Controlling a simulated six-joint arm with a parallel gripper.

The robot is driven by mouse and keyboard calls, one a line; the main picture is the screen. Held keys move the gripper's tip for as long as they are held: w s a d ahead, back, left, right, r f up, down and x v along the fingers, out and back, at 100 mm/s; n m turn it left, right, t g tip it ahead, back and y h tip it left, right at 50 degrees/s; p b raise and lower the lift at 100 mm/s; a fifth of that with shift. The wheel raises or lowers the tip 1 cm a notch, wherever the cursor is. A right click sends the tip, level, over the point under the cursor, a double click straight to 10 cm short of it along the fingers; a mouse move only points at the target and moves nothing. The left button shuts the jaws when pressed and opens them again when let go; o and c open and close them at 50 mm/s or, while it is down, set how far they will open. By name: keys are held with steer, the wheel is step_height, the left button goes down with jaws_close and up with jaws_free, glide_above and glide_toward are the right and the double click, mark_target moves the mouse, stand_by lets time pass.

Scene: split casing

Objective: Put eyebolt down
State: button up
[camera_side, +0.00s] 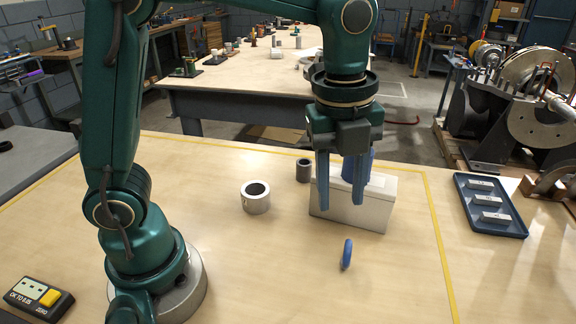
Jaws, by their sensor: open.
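The eyebolt (346,254) shows as a small blue ring, seen nearly edge-on, on the wooden tabletop in front of the casing block. Its shank cannot be made out. My gripper (341,206) points down with its two blue fingers apart, above and behind the eyebolt in the picture. No part of the eyebolt is between the fingers. The pale grey casing block (372,208) is partly hidden behind the fingers. A blue shape shows at its top behind the fingers, too covered to identify.
A light grey ring (256,205) and a small dark cylinder (303,171) stand left of the block. A blue tray (513,231) with marked metal bars lies at the right. The front middle tabletop (275,275) is clear.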

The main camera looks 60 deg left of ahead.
steer(key=s+a+n+t, duration=0.4)
steer(key=s+a+n, duration=0.3)
steer(key=n, duration=1.5)
steer(key=s, duration=0.3)
steer(key=shift+n+t, duration=0.3)
